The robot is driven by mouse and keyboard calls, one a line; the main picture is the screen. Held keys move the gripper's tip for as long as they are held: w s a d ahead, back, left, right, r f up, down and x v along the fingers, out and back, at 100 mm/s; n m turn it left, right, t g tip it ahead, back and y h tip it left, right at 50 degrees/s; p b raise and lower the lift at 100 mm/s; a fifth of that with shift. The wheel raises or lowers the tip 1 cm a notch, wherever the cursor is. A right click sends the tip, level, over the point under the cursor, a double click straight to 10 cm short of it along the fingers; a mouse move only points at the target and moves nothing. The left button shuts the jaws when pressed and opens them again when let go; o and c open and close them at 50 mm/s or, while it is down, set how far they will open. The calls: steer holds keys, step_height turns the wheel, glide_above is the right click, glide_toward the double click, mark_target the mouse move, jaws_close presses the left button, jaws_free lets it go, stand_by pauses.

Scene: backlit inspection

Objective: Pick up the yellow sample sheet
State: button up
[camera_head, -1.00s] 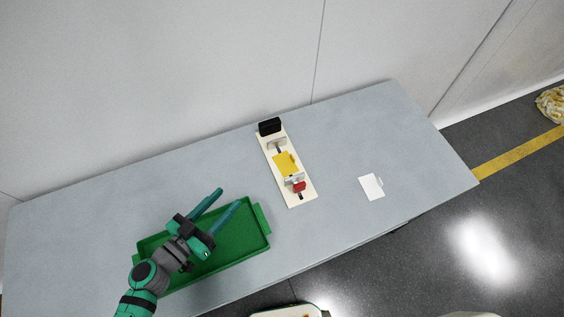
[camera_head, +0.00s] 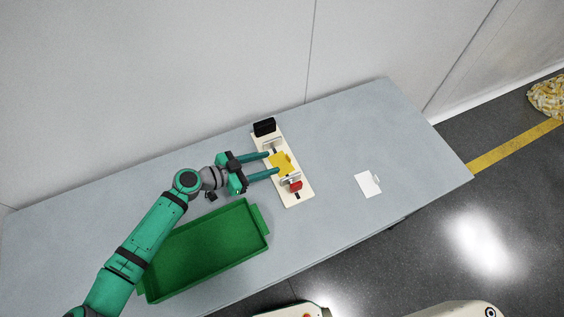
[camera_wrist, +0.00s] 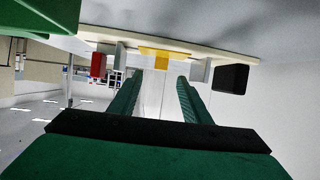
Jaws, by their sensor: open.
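The yellow sample sheet (camera_head: 284,162) is on a cream fixture board (camera_head: 305,196), between two grey upright blocks. It shows as a yellow patch at the top middle of the wrist view (camera_wrist: 154,57). My gripper (camera_head: 273,162) is open, reaching in from the left, with its fingertips at the sheet's left side. In the wrist view my gripper (camera_wrist: 158,78) has its two fingers spread on either side of the sheet, with a clear gap between them. I cannot tell whether either finger touches the sheet.
A black block (camera_head: 264,127) stands at the board's far end, and a red part (camera_head: 296,186) near its front end. An empty green tray (camera_head: 205,247) lies at the front left. A white card (camera_head: 368,184) lies to the right. The table between board and card is clear.

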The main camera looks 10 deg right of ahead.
mark_target(288, 158)
steer(key=shift+x, duration=3.95)
steer(key=shift+f, duration=0.15)
jaws_close()
